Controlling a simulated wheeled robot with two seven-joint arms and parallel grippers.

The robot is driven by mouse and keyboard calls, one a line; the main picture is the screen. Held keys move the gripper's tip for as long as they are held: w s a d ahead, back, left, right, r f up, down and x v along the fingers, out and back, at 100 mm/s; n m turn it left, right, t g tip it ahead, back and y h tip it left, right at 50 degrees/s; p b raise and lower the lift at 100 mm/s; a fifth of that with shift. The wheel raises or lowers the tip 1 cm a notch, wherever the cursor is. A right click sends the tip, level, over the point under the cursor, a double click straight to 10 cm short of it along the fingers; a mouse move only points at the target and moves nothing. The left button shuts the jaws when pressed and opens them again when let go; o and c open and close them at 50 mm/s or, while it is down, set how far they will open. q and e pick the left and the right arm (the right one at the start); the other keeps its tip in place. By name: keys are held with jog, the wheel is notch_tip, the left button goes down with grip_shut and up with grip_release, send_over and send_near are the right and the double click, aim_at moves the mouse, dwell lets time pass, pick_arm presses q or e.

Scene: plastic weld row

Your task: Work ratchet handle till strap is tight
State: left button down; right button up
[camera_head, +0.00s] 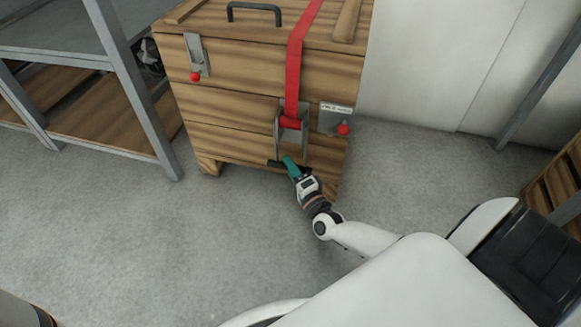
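A red strap (294,75) runs over the lid of a wooden crate (230,113) and down its front to a metal ratchet (304,137). A roll of red strap shows in the ratchet's upper part. The dark ratchet handle (274,163) sticks out at the ratchet's lower end. My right gripper (288,160) is at the handle, with its teal fingers over it. The fingers hide the middle of the handle, and I cannot tell whether they are closed around it. My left gripper is not in view.
Metal latches with red knobs sit on the crate's front, left (195,58) and right (336,120). A grey metal shelf (125,75) stands close on the left. A slatted wooden item (556,185) is at the right edge. The grey floor before the crate is clear.

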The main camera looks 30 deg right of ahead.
grip_shut()
